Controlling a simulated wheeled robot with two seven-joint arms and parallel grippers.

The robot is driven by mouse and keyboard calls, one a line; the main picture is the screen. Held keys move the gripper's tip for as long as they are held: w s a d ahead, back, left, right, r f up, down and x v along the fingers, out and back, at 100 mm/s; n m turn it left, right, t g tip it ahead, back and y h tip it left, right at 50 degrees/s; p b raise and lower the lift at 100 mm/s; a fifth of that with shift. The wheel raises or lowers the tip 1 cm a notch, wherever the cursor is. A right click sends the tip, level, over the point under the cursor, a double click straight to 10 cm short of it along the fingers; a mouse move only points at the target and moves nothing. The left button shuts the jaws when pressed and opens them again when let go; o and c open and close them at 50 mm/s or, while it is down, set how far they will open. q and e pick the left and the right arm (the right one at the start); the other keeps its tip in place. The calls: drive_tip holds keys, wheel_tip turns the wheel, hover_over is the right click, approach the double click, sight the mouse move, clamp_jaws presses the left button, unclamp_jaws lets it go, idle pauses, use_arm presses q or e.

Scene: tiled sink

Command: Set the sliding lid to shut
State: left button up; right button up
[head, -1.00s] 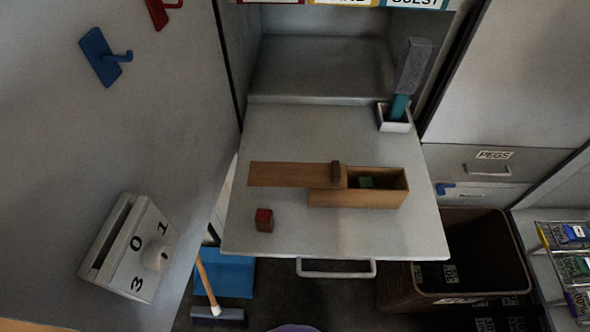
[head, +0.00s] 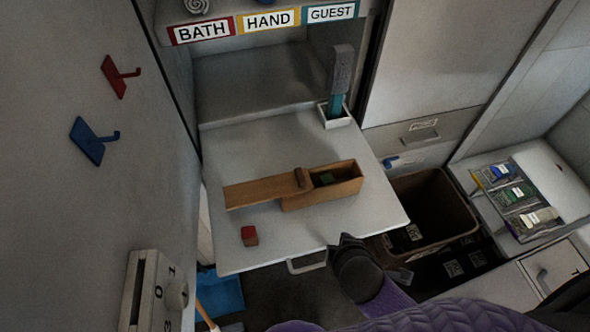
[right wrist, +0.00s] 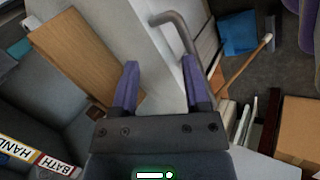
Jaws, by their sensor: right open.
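The wooden box (head: 325,194) sits on the grey shelf. Its sliding lid (head: 252,191) is drawn out to the left and overhangs the box's left end, with a small brown knob (head: 301,179) near its right end. My left gripper is out of view.
A red block (head: 249,236) lies on the shelf in front of the lid. A white holder (head: 336,120) with a grey-and-teal tool stands at the back right. A handle (head: 307,263) projects below the front edge. An open brown bin (head: 440,205) stands to the right.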

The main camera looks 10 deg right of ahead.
sight(301, 178)
drive_tip(key=w+r+n+t, duration=0.1)
drive_tip(key=r+n, duration=0.1)
drive_tip(key=n, duration=0.2)
drive_tip(key=w+a+r+n+t, duration=0.1)
drive_tip(key=w+n, duration=0.1)
drive_tip(key=n, duration=0.1)
drive_tip(key=w+r+n+t+p, duration=0.1)
drive_tip(key=r+n+t, duration=0.1)
drive_tip(key=n, duration=0.2)
drive_tip(key=shift+w+a+r+n, duration=0.25)
drive_tip(key=shift+w+r+n, duration=0.05)
drive_tip(key=shift+w, duration=0.1)
drive_tip(key=w+a+r+n+t+y, duration=0.2)
drive_tip(key=a+r+n+t, duration=0.15)
drive_tip(key=n, duration=0.75)
drive_tip(key=b+x, duration=0.2)
drive_tip(key=x, duration=0.6)
drive_tip(key=shift+s+f, duration=0.1)
drive_tip(key=shift+w+f+g, duration=0.15)
drive_tip(key=shift+w+g, duration=0.1)
drive_tip(key=shift+w, duration=0.4)
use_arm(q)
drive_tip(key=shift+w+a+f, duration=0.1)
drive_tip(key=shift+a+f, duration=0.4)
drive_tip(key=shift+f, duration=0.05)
